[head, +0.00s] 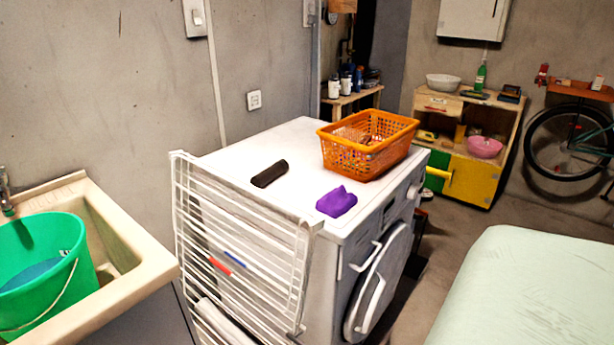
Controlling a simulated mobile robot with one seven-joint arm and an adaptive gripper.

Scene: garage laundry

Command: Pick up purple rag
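The purple rag (337,202) lies crumpled on top of the white washing machine (228,158), near its front edge. A dark brown rolled cloth (269,173) lies to its left and a little farther back. An orange basket (367,144) stands behind the rag, to the upper right. Nothing covers the rag in the head view. My gripper is not in the picture.
A white drying rack (246,235) leans at the machine's near side. The machine's round door (380,285) faces right. A sink (128,235) with a green bucket (45,265) is at left. A pale green surface (530,285) fills the lower right.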

